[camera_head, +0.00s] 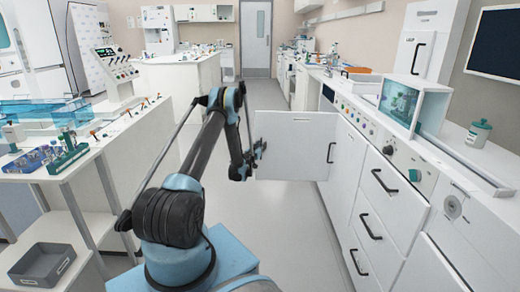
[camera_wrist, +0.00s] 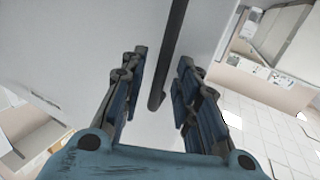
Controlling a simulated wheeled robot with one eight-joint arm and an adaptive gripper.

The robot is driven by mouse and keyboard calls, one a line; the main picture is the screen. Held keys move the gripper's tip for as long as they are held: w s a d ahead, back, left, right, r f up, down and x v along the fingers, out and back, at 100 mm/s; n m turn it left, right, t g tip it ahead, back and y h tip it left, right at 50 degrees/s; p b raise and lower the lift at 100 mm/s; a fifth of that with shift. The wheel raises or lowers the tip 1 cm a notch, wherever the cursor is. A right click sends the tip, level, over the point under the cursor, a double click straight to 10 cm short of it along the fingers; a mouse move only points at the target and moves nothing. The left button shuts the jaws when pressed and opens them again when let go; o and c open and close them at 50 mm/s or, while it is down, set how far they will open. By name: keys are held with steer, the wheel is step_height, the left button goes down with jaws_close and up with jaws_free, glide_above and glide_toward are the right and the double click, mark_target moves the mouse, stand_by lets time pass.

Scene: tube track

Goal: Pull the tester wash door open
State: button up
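A white cabinet door (camera_head: 295,138) stands out from the right-hand counter row, its face toward me. A black bar handle (camera_head: 330,152) sits near its right side. My gripper (camera_head: 258,152) overlaps the door's left edge in the head view, and its finger state is too small to tell there. In the wrist view my gripper (camera_wrist: 158,85) is open, with a gap between the fingers. A dark bar (camera_wrist: 172,45) runs in front of a white panel (camera_wrist: 110,35), its lower end in that gap. Contact with the fingers cannot be told.
Drawers (camera_head: 378,188) with black handles line the right side below the counter. A glass-fronted box (camera_head: 405,100) stands on that counter. A bench (camera_head: 85,150) with racks and a grey bin (camera_head: 42,262) are at left. Open floor (camera_head: 285,215) lies between.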

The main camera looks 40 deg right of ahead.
mark_target(262, 130)
steer(key=shift+w+a+r, duration=0.1)
steer(key=shift+r, duration=2.3)
steer(key=shift+w+a+r, duration=0.1)
steer(key=shift+r, duration=2.3)
